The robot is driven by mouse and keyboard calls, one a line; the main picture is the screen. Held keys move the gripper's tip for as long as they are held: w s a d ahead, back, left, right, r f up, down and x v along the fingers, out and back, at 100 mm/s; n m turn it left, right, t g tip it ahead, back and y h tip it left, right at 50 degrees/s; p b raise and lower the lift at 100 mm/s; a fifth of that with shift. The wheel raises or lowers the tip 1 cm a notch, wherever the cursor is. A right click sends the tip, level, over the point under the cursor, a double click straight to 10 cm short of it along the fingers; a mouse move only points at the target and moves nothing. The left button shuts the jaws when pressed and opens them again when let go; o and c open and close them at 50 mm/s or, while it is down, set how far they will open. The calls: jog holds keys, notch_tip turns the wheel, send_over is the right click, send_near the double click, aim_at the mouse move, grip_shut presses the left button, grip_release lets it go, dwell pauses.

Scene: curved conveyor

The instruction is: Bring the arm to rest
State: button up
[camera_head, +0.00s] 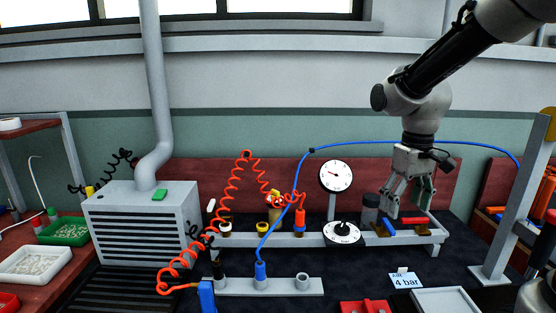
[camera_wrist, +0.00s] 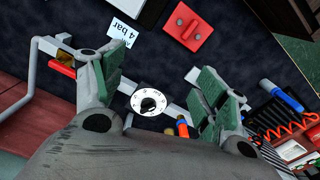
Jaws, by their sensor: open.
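My gripper (camera_head: 408,200) hangs from my arm at the right in the head view, fingers pointing down. It is over the right part of the grey rack (camera_head: 436,237), near the blue and red pieces there. In the wrist view its fingers (camera_wrist: 155,90) are spread wide apart with nothing between them. A black dial with a white scale ring (camera_head: 343,232) stands left of the gripper; it also shows between the fingers in the wrist view (camera_wrist: 149,101). I cannot tell how far the fingertips are above the rack.
A round gauge (camera_head: 336,176) stands on a post left of my gripper. A blue hose (camera_head: 364,143) arches behind my arm, and an orange coiled hose (camera_head: 237,183) hangs at centre left. A grey post (camera_head: 517,200) stands at right. A "4 bar" card (camera_head: 406,281) lies in front.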

jog(key=s+d+r+m+t, duration=0.1)
jog(key=s+d+r+t, duration=0.1)
jog(key=s, duration=0.5)
jog(key=s+d+r+m+t, duration=0.2)
jog(key=s+d+r, duration=0.2)
jog(key=s, duration=0.4)
jog(key=shift+d+r, duration=0.15)
jog(key=shift+d, duration=0.25)
